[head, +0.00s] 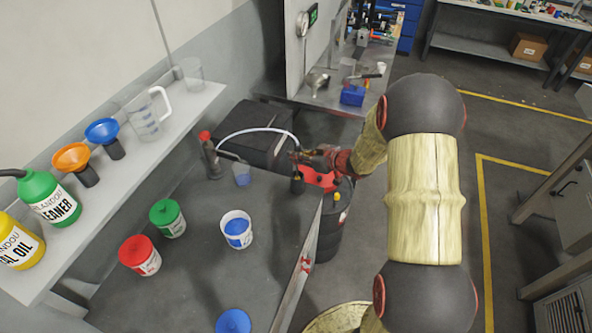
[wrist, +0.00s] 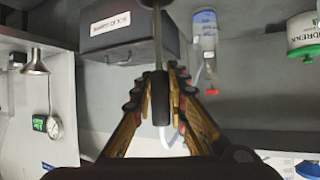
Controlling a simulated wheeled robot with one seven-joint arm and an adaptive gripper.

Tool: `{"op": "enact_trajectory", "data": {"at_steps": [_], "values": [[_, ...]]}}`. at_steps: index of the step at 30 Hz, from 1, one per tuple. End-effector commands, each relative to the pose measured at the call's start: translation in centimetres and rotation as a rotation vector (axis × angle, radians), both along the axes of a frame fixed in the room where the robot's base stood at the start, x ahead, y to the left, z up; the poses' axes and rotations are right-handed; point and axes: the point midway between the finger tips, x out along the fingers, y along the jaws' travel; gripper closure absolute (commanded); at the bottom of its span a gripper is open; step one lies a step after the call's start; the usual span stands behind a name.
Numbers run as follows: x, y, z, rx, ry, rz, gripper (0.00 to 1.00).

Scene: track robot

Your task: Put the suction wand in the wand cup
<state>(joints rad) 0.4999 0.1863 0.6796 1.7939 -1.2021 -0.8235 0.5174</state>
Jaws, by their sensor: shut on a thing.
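The suction wand shows in the wrist view as a dark handle (wrist: 160,100) with a thin metal tube running on from it. My gripper (wrist: 161,75) is shut around the handle; in the head view my gripper (head: 296,157) is above the table's right edge. A white hose (head: 262,129) arches from the left towards it. A small dark cup (head: 297,184), which looks like the wand cup, stands just below my gripper. In the wrist view the tube reaches a dark round shape at the top edge. I cannot tell whether its tip is inside the cup.
A red-capped bottle (head: 210,155) and a clear container with blue liquid (head: 242,174) stand left of the cup. Green (head: 167,218), red (head: 139,256) and white (head: 237,230) tubs stand nearer. A red-topped drum (head: 332,225) is beside the table.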

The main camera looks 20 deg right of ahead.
Motion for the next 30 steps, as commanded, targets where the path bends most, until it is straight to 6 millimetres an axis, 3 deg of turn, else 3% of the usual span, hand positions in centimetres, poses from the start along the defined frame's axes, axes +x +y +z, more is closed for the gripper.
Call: {"op": "enact_trajectory", "data": {"at_steps": [14,26,27,30], "values": [[0.0,0.0,-5.0,0.001,0.0,0.0,1.0],[0.0,0.0,-5.5,-0.001,0.0,0.0,1.0],[0.0,0.0,-5.4,-0.001,0.0,0.0,0.84],[0.0,0.0,-5.4,-0.001,0.0,0.0,0.78]]}}
